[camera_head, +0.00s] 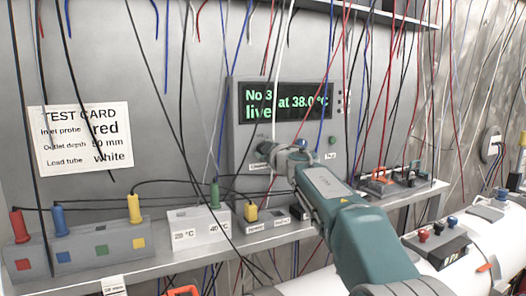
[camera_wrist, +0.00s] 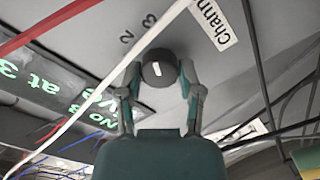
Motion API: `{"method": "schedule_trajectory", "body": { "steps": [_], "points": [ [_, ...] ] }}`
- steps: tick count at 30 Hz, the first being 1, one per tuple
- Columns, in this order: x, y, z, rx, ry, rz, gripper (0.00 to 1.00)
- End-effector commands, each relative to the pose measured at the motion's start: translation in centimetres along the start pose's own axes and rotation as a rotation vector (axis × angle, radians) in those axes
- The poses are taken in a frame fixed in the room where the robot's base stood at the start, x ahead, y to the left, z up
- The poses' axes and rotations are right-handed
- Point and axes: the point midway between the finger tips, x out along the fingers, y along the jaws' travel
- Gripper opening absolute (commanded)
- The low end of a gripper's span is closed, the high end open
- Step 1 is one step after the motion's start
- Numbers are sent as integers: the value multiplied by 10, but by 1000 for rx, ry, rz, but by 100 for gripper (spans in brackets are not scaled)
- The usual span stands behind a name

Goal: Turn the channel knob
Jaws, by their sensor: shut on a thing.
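The channel knob (camera_wrist: 158,66) is a dark round knob with a white mark, on the grey instrument panel in the wrist view. The numbers 2 and 3 are printed beside it, and a partly cut label (camera_wrist: 214,22) starts with "Chann". My gripper (camera_wrist: 159,76) has a finger on either side of the knob and is shut on it. In the head view my gripper (camera_head: 280,157) is against the lower front of the instrument (camera_head: 243,130), and it hides the knob. The green display (camera_head: 290,101) reads "No 3 live at 38.0 °C", partly crossed by wires.
Many loose wires hang in front of the panel; a white one (camera_wrist: 105,88) crosses close by my gripper. A test card (camera_head: 80,138) is on the wall. A socket block (camera_head: 85,250) with coloured plugs and a white block (camera_head: 199,232) stand on the shelf.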

Motion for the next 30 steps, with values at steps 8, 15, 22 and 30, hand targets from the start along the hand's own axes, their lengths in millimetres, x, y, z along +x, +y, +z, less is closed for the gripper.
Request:
{"method": "schedule_trajectory", "body": {
  "steps": [8, 15, 22, 30],
  "points": [
    [2, -6, 9, 23, -13, -10, 0],
    [2, -6, 9, 22, -13, -11, 0],
    [1, -4, 5, 20, -8, -7, 82],
    [0, -4, 2, 18, -5, -4, 82]
  ]
}}
